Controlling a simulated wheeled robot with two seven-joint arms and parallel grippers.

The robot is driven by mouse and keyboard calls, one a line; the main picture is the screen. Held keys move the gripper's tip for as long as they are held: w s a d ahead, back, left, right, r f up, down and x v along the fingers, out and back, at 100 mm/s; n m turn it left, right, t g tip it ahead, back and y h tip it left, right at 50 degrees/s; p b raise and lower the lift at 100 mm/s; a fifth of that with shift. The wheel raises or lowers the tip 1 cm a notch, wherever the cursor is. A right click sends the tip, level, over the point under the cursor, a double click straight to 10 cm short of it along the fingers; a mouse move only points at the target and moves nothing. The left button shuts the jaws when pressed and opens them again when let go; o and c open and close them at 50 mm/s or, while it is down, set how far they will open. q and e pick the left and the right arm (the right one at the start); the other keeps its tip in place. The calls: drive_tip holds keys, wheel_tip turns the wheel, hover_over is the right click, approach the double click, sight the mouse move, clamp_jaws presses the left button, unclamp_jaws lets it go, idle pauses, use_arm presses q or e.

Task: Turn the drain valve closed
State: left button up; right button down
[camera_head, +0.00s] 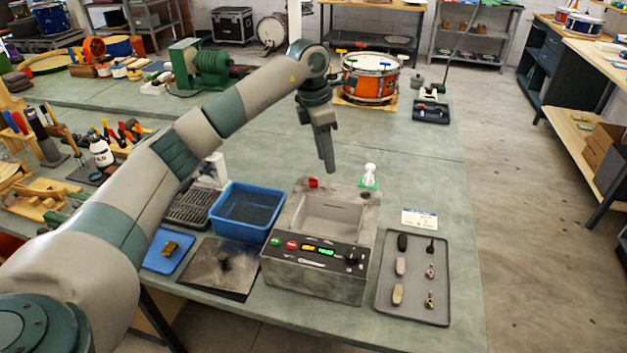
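A grey box-shaped unit with a sunken basin (330,226) stands at the front of the green bench. A small red part (313,183), which looks like a valve handle, sits on its back left rim. The front panel (287,257) carries red, green and yellow controls and a black knob (352,260) at its right end. Which part is the drain valve is not certain. My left gripper (328,167) hangs pointing down above the back rim, just right of the red part and apart from it. Its fingers overlap in this view, so their opening is unclear. My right gripper is out of view.
A blue bin (247,207) stands left of the unit, and a grey tray (405,312) with several small parts lies right of it. A white and green bottle (369,177) stands behind the basin. An orange drum (369,80) stands farther back. The bench between is clear.

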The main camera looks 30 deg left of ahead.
use_arm(q)
wheel_tip(320, 180, up, 9)
drive_tip(key=m+g+y+b, duration=0.1)
drive_tip(key=m+y+b, duration=0.1)
hover_over(314, 178)
drive_tip(key=shift+a+f, duration=0.15)
drive_tip(key=shift+f, duration=0.1)
drive_tip(key=shift+f, duration=0.15)
wheel_tip(314, 178, down, 16)
drive_tip(key=p, duration=0.5)
drive_tip(key=shift+f+p, duration=0.4)
drive_tip(key=shift+f, duration=0.15)
clamp_jaws()
